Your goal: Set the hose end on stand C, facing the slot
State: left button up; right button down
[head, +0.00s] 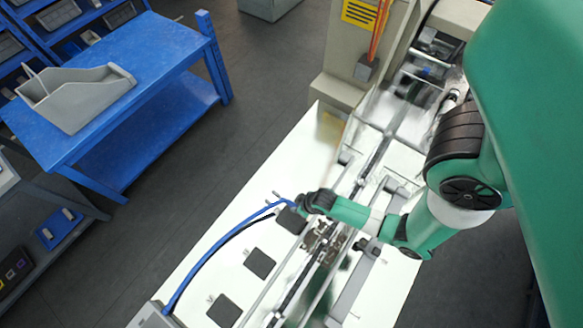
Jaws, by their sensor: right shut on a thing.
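A blue hose (213,246) runs in a curve from a grey block at the lower left up to my right gripper (299,206). The gripper is shut on the hose end (285,201), which is partly covered by the fingers. It is over or close beside the farthest of three dark square pads (291,221); I cannot tell whether the hose end touches it. The middle pad (260,263) and the nearest pad (224,310) are bare. The stand letters are too small to read, and I cannot make out the slot. My left gripper is not in view.
The pads lie on a white machine bed (215,262), beside a long rail (310,272). A dark thin line runs along the hose. A blue table (160,50) with a grey bin (80,98) stands at the upper left. Open floor lies between.

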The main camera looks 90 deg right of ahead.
jog(key=shift+w, duration=0.1)
jog(key=shift+w+a, duration=0.1)
jog(key=shift+a, duration=0.1)
jog(key=shift+w+a+p, duration=0.15)
jog(key=shift+w+a, duration=0.25)
jog(key=shift+a, duration=0.25)
jog(key=shift+w+a+p, duration=0.15)
jog(key=shift+w+a, duration=0.2)
jog(key=shift+a, duration=0.3)
jog(key=shift+r, duration=0.1)
